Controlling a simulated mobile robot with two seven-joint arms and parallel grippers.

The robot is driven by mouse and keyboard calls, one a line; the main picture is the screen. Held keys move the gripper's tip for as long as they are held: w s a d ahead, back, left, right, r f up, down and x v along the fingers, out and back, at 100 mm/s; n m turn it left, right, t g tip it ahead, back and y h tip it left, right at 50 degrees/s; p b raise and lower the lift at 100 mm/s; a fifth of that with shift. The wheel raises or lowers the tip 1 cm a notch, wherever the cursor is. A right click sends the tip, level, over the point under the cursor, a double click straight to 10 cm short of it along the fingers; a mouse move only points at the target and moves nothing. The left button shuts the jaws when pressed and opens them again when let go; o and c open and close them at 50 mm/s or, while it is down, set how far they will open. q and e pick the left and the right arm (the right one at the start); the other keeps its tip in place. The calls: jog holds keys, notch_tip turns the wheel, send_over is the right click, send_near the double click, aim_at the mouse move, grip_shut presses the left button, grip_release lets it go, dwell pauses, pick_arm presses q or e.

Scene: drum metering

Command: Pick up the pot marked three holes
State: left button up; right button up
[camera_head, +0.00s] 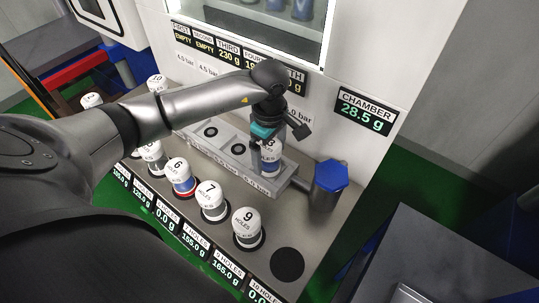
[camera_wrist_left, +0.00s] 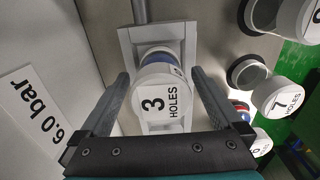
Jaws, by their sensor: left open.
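The pot marked three holes (camera_head: 270,158) is a white-capped pot with a blue band. It stands in the grey rack (camera_head: 228,160) at its right end, by the machine's front panel. My left gripper (camera_head: 268,136) is above and around its top, partly hiding it. In the left wrist view, the cap marked 3 HOLES (camera_wrist_left: 162,103) faces the camera between the two open fingers (camera_wrist_left: 160,76), with a gap on both sides. My right gripper is not in view.
Pots marked 6 (camera_head: 178,168), 7 (camera_head: 209,195) and 9 (camera_head: 246,222) stand in a front row, with an empty dark spot (camera_head: 287,265) beyond. A blue-topped post (camera_head: 330,178) stands right of the rack. The chamber display (camera_head: 366,111) reads 28.5 g.

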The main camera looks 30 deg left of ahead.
pick_arm(q)
grip_shut()
dwell(0.8)
